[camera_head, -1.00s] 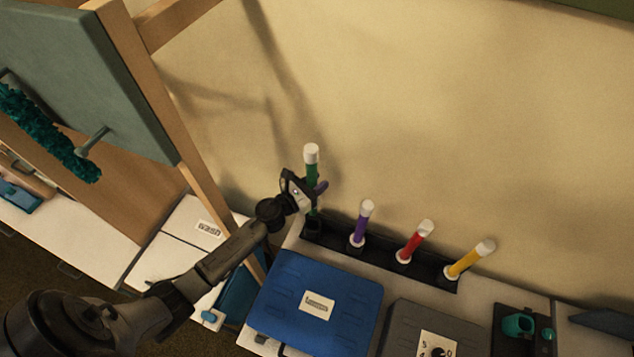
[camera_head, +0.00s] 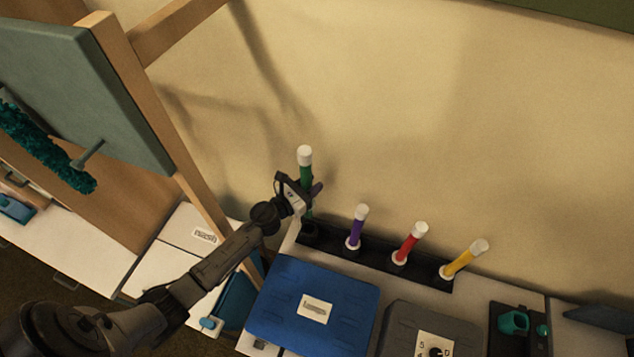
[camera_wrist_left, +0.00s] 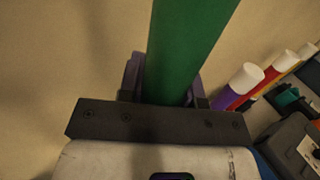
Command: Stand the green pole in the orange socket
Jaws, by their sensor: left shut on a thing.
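The green pole (camera_head: 305,175) has a white cap and stands nearly upright at the left end of a dark rack (camera_head: 326,241). My left gripper (camera_head: 308,190) is shut on the pole's green shaft, below the cap. The wrist view also shows the green pole (camera_wrist_left: 188,45) between the fingers. The pole's lower end meets the rack's left end; I cannot tell whether it is seated in a hole or just above it. I make out no orange socket in either view. My right gripper is not in view.
Purple (camera_head: 357,228), red (camera_head: 411,243) and yellow (camera_head: 464,259) poles with white caps stand along the rack to the right. A blue case (camera_head: 345,290) and a grey box (camera_head: 405,325) lie in front. A wooden frame (camera_head: 170,150) rises on the left.

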